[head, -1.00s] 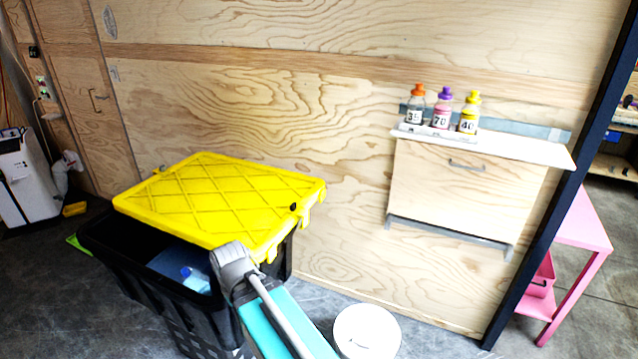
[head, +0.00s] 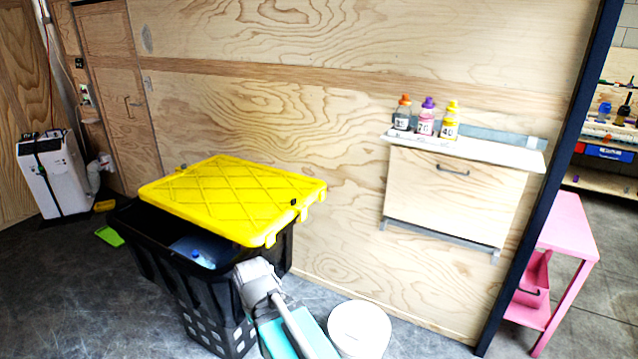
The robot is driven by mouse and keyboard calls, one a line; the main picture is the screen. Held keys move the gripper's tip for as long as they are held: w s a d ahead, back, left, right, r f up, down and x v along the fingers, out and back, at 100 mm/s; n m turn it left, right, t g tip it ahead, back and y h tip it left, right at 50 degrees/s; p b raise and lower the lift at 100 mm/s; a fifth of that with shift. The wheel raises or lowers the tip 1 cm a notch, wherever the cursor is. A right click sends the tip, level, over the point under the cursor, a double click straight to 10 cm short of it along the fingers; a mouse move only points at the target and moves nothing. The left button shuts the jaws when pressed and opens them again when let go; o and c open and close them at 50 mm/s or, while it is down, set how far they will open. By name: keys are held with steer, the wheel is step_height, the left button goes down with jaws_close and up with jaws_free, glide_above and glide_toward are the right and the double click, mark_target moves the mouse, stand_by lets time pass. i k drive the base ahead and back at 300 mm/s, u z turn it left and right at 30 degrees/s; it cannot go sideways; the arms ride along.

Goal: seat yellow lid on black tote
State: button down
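The yellow lid (head: 232,197) lies over the back and right part of the black tote (head: 160,262). It is shifted off the tote's rim, so the front left of the opening is uncovered. Inside the opening a blue item and a bottle with a blue cap (head: 200,258) show. My arm comes up from the bottom of the picture, and its grey end (head: 257,281) is in front of the tote's right front corner, below the lid's front edge. The gripper's fingers cannot be made out, and I cannot tell whether it touches the tote.
A white round bucket top (head: 359,329) stands right of my arm. A fold-down wall cabinet (head: 455,190) carries several small bottles. A pink table (head: 567,225) stands at the far right behind a dark post (head: 545,185). Bare floor (head: 60,300) lies left of the tote.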

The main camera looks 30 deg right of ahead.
mark_target(245, 202)
steer(key=u, duration=1.4)
steer(key=i, duration=1.95)
steer(key=z, duration=0.15)
